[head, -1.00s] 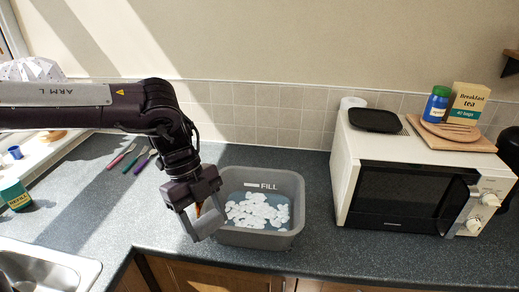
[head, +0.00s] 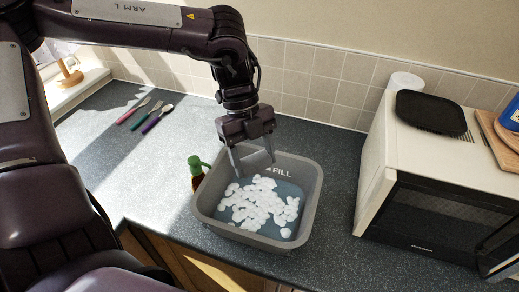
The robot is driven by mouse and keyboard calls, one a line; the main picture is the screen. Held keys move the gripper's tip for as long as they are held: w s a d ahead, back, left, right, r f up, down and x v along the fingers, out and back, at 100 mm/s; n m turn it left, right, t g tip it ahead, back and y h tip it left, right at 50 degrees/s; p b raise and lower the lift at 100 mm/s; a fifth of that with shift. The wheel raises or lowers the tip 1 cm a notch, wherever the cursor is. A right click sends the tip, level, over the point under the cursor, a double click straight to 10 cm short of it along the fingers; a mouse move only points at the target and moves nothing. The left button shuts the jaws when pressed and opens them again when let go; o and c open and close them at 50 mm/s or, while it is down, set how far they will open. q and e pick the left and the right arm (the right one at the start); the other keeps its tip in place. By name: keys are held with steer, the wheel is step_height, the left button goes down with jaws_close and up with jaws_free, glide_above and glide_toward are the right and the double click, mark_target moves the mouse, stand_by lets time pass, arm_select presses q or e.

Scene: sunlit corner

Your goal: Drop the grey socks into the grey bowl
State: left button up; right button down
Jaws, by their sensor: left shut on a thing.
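The grey bowl (head: 311,195) is a rectangular basin on the dark counter, holding bluish water with white foam clumps and a FILL mark on its far inner wall. My left gripper (head: 254,168) points down over its far left part, above the foam. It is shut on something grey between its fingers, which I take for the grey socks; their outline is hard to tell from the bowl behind. No other socks show. My right gripper is not in view.
A brown bottle with a green cap (head: 197,172) stands close against the bowl's left side. A white microwave (head: 375,185) with a black tray (head: 430,112) on top is to the right. Several colored-handled utensils (head: 145,115) lie at the back left. Counter between bowl and microwave is clear.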

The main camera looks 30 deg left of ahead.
mark_target(256, 171)
arm_select(q)
steer(key=f+b, duration=0.1)
steer(key=f, duration=0.2)
steer(key=w+f+b, duration=0.1)
steer(key=f, duration=0.1)
steer(key=shift+b, duration=0.35)
steer(key=shift+s, duration=0.25)
steer(key=o, duration=1)
steer(key=shift+w, duration=0.15)
steer(key=b+v, duration=0.1)
steer(key=v, duration=0.6)
steer(key=shift+a+r+b, duration=0.2)
steer(key=shift+r+b, duration=0.1)
